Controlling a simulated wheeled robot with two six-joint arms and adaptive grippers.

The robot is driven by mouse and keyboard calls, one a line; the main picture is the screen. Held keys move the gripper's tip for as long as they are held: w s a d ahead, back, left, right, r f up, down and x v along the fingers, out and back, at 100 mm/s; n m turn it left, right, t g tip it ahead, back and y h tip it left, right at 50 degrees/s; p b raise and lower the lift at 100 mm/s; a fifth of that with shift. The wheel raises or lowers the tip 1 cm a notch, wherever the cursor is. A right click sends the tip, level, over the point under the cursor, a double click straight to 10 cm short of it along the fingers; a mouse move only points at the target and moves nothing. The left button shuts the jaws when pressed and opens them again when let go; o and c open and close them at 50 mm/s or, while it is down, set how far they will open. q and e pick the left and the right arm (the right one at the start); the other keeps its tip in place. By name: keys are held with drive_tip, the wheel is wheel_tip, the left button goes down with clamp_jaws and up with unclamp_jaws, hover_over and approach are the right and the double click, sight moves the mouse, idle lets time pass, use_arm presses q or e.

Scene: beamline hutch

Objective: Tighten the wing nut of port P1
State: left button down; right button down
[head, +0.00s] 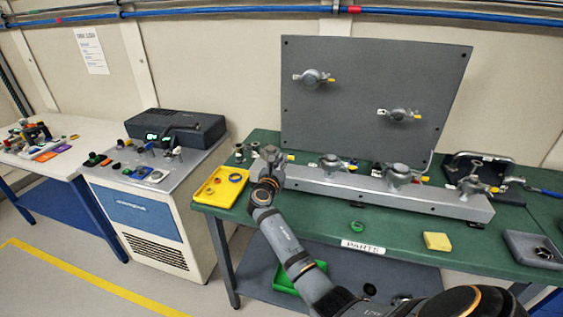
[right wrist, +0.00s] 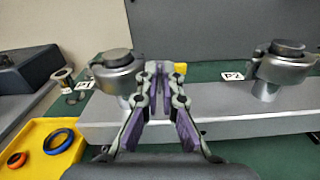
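Port P1 (right wrist: 117,72) is a grey metal clamp with a dark cap at the left end of the long metal bar. Its wing nut (right wrist: 180,68) shows as a yellow tip just right of my right gripper's fingertips. In the head view the yellow tip (head: 291,157) also shows beside the fingers. My right gripper (right wrist: 160,70) has its fingertips close together in front of the wing nut, right of the clamp. The fingers hide most of the nut, so I cannot tell whether they grip it. My left gripper is not in view.
Port P2 (right wrist: 284,70) stands farther right on the bar (right wrist: 230,118). A yellow tray (right wrist: 74,125) with a blue ring and an orange ring lies at the left. A grey panel (head: 372,75) rises behind. A yellow block (head: 437,241) and a green ring (head: 357,227) lie on the green bench.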

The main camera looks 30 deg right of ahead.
drive_tip(key=shift+m, duration=0.3)
drive_tip(key=shift+s+d+f+m+b, duration=0.1)
drive_tip(key=shift+f+m+b, duration=0.25)
drive_tip(key=shift+m+b, duration=3.15)
drive_tip(key=shift+s+d+f+m+b, duration=0.1)
drive_tip(key=shift+f+m+b, duration=0.3)
drive_tip(key=shift+m+b, duration=3.15)
drive_tip(key=shift+s+d+f+m+b, duration=0.1)
drive_tip(key=shift+f+m+b, duration=0.25)
drive_tip(key=shift+m+b, duration=3.15)
drive_tip(key=shift+m+p, duration=1.15)
drive_tip(key=shift+p, duration=0.05)
drive_tip(key=c, duration=1.8)
unclamp_jaws()
drive_tip(key=shift+r, duration=0.1)
drive_tip(key=shift+c, duration=0.2)
drive_tip(key=shift+a, duration=0.15)
